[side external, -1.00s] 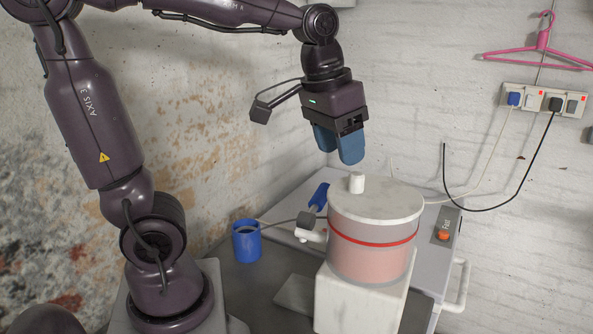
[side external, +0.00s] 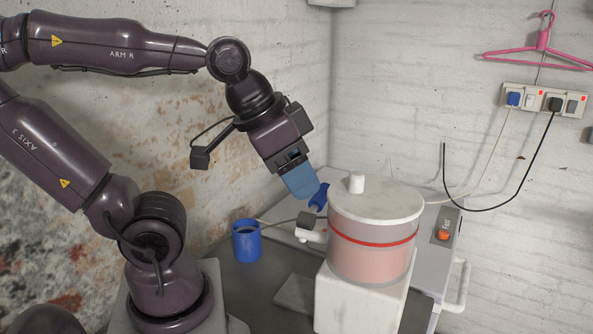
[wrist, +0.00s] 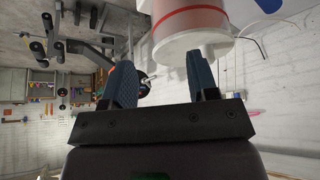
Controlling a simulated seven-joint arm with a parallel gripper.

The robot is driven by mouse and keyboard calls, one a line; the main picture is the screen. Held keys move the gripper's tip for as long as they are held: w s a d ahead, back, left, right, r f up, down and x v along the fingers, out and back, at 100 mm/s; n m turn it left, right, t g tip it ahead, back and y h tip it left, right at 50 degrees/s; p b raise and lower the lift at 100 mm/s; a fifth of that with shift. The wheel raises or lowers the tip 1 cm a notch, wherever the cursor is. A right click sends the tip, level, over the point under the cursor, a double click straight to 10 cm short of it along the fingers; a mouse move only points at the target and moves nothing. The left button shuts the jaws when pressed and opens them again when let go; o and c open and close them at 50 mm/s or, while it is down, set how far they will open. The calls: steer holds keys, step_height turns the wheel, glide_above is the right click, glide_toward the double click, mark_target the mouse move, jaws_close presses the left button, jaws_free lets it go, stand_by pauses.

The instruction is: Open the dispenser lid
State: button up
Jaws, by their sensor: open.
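The dispenser (side external: 370,255) is a clear drum with pinkish contents and a red band, on a white base. Its pale round lid (side external: 385,203) lies flat on top, with a short white knob (side external: 356,183) on it. My gripper (side external: 303,190) is left of the lid, apart from the knob, with blue fingers tilted down to the right. In the wrist view my gripper (wrist: 160,80) is open with nothing between the fingers. The dispenser (wrist: 190,20) shows there at the top, beyond the fingers, with the lid (wrist: 195,45) and knob partly hidden by the right finger.
A blue mug (side external: 246,241) stands left on the grey table. A panel with an orange button (side external: 443,235) is at right. Above the lid is clear.

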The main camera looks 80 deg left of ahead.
step_height(320, 180, up, 7)
steer(key=n+g, duration=0.6)
glide_above(356, 174)
step_height(356, 174, down, 13)
steer(key=shift+r, duration=0.2)
steer(key=shift+r, duration=0.1)
jaws_close()
